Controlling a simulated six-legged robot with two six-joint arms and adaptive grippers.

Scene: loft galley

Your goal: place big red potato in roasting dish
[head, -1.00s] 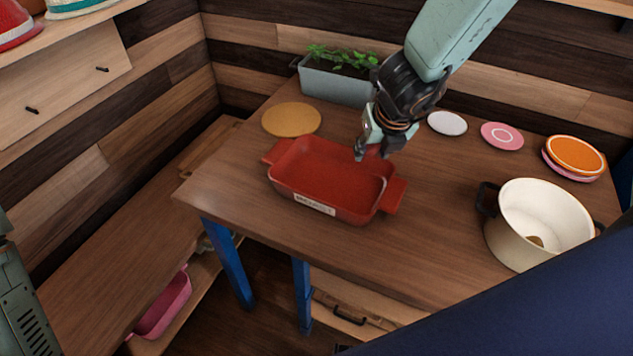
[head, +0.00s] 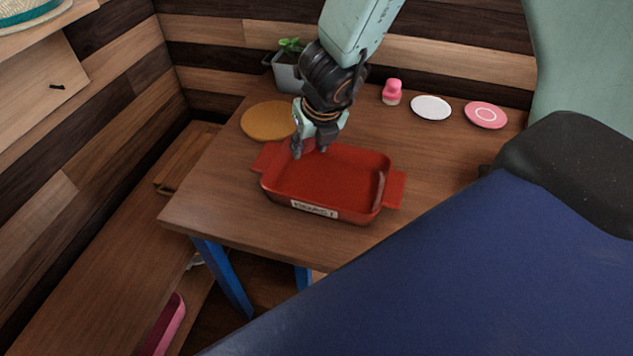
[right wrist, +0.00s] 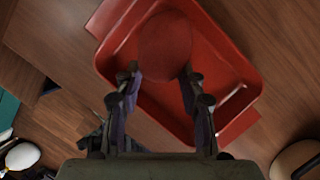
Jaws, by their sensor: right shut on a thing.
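The red roasting dish (head: 330,180) sits on the wooden table in the head view, with a handle at each end and a label on its front. My right gripper (head: 310,148) is over the dish's back left part, pointing down. In the right wrist view, my right gripper (right wrist: 163,82) is shut on the big red potato (right wrist: 165,45), with the dish (right wrist: 225,70) below and around it. The potato is hard to make out in the head view. Whether it touches the dish floor I cannot tell. My left gripper is not in view.
A round yellow-brown board (head: 266,121) lies behind the dish at left. A planter (head: 287,76), a pink shaker-like item (head: 392,92), a white plate (head: 431,107) and a pink plate (head: 486,115) stand along the back. The table in front of the dish is clear.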

